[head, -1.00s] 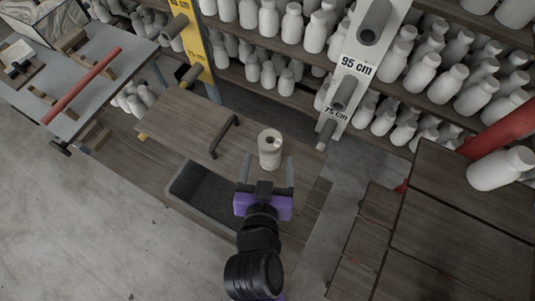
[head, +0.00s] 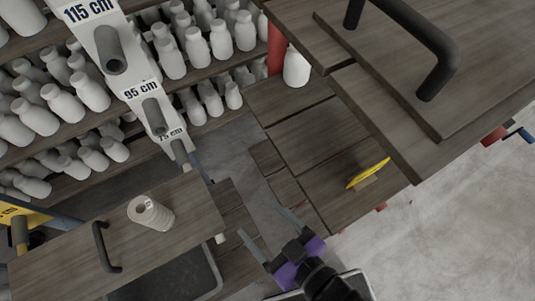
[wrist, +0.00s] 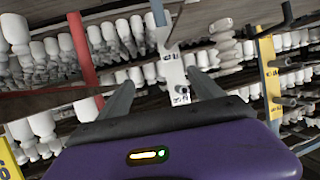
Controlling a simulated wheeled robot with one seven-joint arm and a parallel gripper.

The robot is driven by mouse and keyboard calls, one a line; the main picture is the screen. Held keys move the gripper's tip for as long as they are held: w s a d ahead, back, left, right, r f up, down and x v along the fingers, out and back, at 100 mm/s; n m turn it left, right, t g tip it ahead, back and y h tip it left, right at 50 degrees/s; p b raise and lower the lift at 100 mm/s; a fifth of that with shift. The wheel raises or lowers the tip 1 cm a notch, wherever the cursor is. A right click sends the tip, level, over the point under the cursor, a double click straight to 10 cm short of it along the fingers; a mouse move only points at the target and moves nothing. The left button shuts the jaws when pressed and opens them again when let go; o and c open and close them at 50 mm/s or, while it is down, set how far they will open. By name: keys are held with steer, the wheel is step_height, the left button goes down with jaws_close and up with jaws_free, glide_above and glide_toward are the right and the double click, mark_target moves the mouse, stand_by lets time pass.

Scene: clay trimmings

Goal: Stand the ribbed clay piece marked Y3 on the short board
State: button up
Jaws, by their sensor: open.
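A pale ribbed shape (wrist: 226,48) in the wrist view looks like the same piece. My gripper (head: 259,219) is open and empty, to the right of the piece and apart from it. In the wrist view its fingers (wrist: 163,92) are spread with nothing between them. I cannot tell which board is the short one.
A planked wooden surface (head: 300,140) at the right holds a white bottle (head: 296,66) and a yellow object (head: 368,173). A raised board with a black handle (head: 436,76) overhangs it. A white post marked 95 cm (head: 128,70) stands before shelves of bottles. A dark tray (head: 208,270) lies low.

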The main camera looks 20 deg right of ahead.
steer(key=s+d+r+m+t+h, duration=0.1)
steer(key=s+d+r+m+h, duration=0.1)
steer(key=d, duration=0.6)
steer(key=s+d+r+m+t+h, duration=0.1)
steer(key=s+d+r+m+h, duration=0.1)
steer(key=s+d+r, duration=0.5)
steer(key=shift+s+d+m+h, duration=0.3)
steer(key=shift+s+d+h, duration=0.35)
steer(key=shift+s+h, duration=0.35)
steer(key=shift+r, duration=0.1)
